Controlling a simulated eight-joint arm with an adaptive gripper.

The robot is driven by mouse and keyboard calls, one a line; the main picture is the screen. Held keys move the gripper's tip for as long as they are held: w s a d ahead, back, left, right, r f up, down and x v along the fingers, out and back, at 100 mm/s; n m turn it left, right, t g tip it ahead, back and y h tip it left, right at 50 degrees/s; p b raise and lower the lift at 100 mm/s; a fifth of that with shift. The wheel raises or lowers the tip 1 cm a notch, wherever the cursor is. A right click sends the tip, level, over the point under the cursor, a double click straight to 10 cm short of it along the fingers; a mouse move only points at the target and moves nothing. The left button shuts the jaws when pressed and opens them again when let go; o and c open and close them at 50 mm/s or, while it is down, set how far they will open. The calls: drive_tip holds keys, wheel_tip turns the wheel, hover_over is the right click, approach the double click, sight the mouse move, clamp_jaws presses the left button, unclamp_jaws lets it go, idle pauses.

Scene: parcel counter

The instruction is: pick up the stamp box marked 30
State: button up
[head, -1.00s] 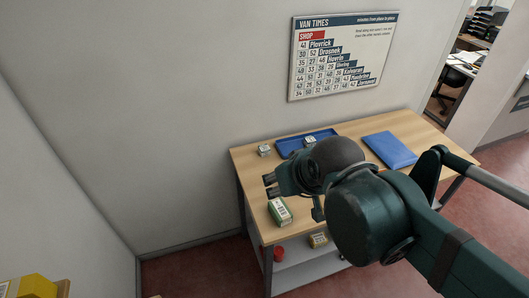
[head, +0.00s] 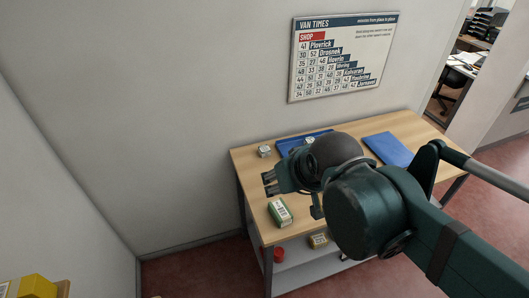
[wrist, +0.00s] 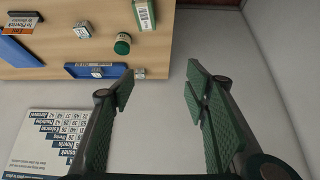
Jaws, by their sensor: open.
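Several small whitish stamp boxes are in view, and their numbers are too small to read, so I cannot tell which is marked 30. One box (wrist: 139,74) sits near the table edge beside the blue tray, and it also shows in the head view (head: 264,151). Another box (wrist: 97,72) is in the blue tray (wrist: 118,70), seen too in the head view (head: 310,140). A third box (wrist: 83,30) stands on the bare table top. My gripper (wrist: 160,80) is open and empty, its fingers apart from every box. In the head view my gripper (head: 268,183) is over the table's left part.
A green and white box (head: 279,213) stands at the front left of the table (head: 345,130). A green round item (wrist: 122,43) stands near the tray. A blue flat item (head: 388,149) lies at the right. The wall sign (head: 343,56) hangs behind the table.

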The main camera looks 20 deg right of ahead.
drive_tip(key=w+d+r+m+g, duration=0.1)
drive_tip(key=w+m, duration=0.1)
drive_tip(key=w, duration=0.4)
drive_tip(key=w+d+r+m+g, duration=0.1)
drive_tip(key=w+r+m, duration=0.1)
drive_tip(key=w, duration=0.4)
drive_tip(key=m+g, duration=0.5)
drive_tip(key=m, duration=0.8)
hover_over(265, 148)
wheel_tip(265, 148, down, 26)
drive_tip(key=shift+s+a+r+b, duration=0.1)
drive_tip(key=shift+a+b, duration=0.05)
drive_tip(key=shift+b, duration=0.25)
drive_tip(key=shift+w+f, duration=0.2)
drive_tip(key=shift+f, duration=0.35)
drive_tip(key=shift+f, duration=1.25)
